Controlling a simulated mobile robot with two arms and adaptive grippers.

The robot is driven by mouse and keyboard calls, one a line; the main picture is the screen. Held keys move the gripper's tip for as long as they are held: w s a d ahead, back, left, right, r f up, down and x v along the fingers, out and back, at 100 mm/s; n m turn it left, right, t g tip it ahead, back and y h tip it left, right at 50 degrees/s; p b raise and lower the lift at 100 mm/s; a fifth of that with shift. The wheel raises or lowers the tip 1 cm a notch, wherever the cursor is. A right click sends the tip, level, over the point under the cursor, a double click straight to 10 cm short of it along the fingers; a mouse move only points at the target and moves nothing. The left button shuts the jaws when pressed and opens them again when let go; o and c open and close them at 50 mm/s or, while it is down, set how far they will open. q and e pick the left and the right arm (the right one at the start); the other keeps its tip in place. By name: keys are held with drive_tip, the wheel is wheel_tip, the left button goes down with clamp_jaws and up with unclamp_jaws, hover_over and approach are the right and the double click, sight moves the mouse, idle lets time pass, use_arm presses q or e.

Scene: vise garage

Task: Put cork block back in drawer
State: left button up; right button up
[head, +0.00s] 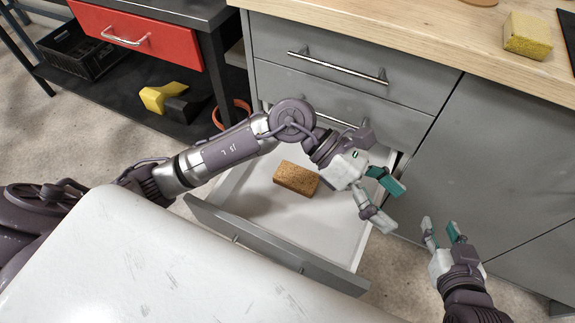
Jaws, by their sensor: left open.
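The brown speckled cork block (296,179) lies inside the open bottom drawer (240,204), on its white floor toward the left-middle. My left gripper (391,206) is open and empty, with its fingers spread over the drawer's right edge. It is to the right of the cork block and apart from it. My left arm crosses above the back of the drawer. My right gripper (441,227) is at the lower right, outside the drawer, with its two fingers apart and nothing between them.
The upper drawers (325,62) of the grey cabinet are shut. A yellow sponge-like block (528,35) sits on the wooden countertop (420,30). At left are a red drawer (140,32), a black crate (80,50) and a yellow-and-black object (165,97) on a low shelf.

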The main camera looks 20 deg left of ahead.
use_arm(q)
wheel_tip(320, 180, up, 11)
drive_tip(key=n+t+h, duration=0.5)
drive_tip(key=n+h, duration=0.3)
drive_tip(key=w+a+r+n+t+y, duration=0.3)
drive_tip(key=w+a+n+t, duration=0.4)
drive_tip(key=n+t, duration=0.85)
drive_tip(key=w+a+f+n+t+y, duration=0.3)
drive_tip(key=a+f+n+y, duration=0.5)
drive_tip(key=n+y, duration=0.65)
drive_tip(key=s+a+f+n+g+y, duration=0.1)
drive_tip(key=s+a+f+n+g, duration=0.1)
drive_tip(key=f, duration=0.5)
drive_tip(key=s+a+f+n+g, duration=0.3)
drive_tip(key=f+n+g, duration=0.3)
drive_tip(key=n, duration=0.3)
drive_tip(key=shift+s+f+y, duration=0.35)
drive_tip(key=shift+s+f, duration=0.4)
drive_tip(key=shift+f, duration=0.1)
drive_tip(key=shift+a, duration=0.1)
